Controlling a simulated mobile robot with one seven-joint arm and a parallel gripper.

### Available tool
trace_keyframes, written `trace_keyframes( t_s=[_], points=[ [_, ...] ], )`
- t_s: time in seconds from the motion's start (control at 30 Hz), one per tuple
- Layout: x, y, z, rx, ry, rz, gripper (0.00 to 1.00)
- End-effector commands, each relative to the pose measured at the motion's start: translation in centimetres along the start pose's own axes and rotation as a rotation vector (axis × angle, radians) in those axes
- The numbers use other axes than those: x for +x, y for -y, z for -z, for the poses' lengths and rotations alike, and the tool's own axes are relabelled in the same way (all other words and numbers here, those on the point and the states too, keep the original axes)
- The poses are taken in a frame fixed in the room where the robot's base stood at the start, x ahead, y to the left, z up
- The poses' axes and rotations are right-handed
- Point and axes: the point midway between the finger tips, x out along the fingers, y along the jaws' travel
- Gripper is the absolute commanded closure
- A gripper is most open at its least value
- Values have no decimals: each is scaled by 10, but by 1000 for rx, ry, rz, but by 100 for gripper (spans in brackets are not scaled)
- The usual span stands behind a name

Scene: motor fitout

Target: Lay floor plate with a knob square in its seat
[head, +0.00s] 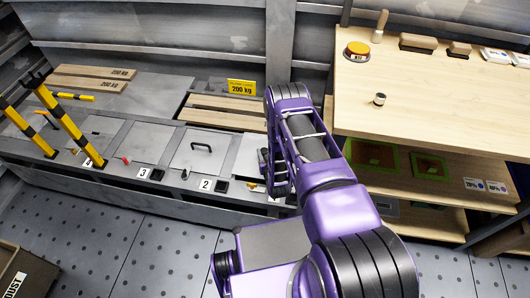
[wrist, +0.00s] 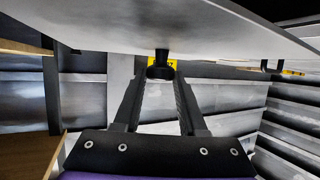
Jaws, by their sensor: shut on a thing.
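In the wrist view my gripper (wrist: 160,72) is shut on the black knob (wrist: 163,56) of a large grey plate (wrist: 120,30). The plate spans the top of that view, its edge curving away to the right. In the head view my arm hides the gripper, and I cannot clearly make out the held plate. The grey floor row has numbered places; a plate with a black handle (head: 200,146) lies near number 2. I cannot tell which place is the seat for the held plate.
A wooden bench (head: 440,90) with shelves stands at the right, close to my arm. Yellow-black striped posts (head: 66,122) stand at the left. Wooden slats (head: 225,110) and a yellow 200 kg sign (head: 242,87) lie behind the row. The front floor (head: 150,250) at left is mostly clear.

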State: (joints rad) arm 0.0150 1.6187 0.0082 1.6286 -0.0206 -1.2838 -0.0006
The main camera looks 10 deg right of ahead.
Motion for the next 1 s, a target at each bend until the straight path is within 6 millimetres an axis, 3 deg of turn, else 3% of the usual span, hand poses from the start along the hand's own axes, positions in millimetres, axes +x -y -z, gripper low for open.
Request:
trace_keyframes(
  t_s=[1.0],
  points=[
    [9,0,-18,0,-4,0,100]
  ],
)
